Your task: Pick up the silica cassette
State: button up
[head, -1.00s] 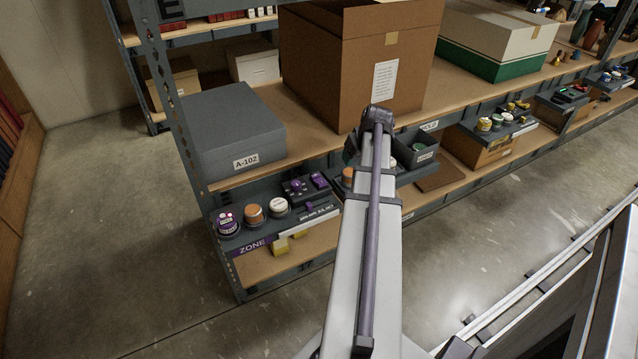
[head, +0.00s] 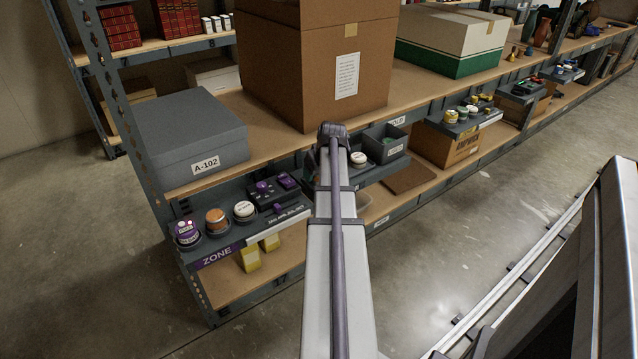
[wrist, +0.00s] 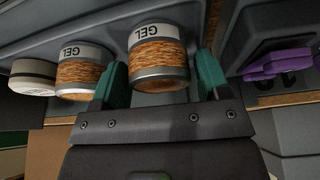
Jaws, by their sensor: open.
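In the wrist view, two short cylinders with orange grainy sides, grey rims and "GEL" labels sit side by side in a grey holder. They look like silica cassettes. The nearer silica cassette (wrist: 158,52) is between the teal fingers of my gripper (wrist: 163,78), which is open, with a finger on each side. Whether the fingers touch it I cannot tell. The other cassette (wrist: 80,72) is just left, outside the left finger. In the head view my arm hides the gripper and these cassettes.
A pale round container (wrist: 33,77) is left of the cassettes, and purple parts (wrist: 280,65) are to the right. The head view shows a large cardboard box (head: 300,60) above, a grey A-102 box (head: 185,140), and round jars including an orange one (head: 216,221).

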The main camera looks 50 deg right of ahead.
jog(key=shift+r, duration=0.1)
jog(key=c, duration=0.7)
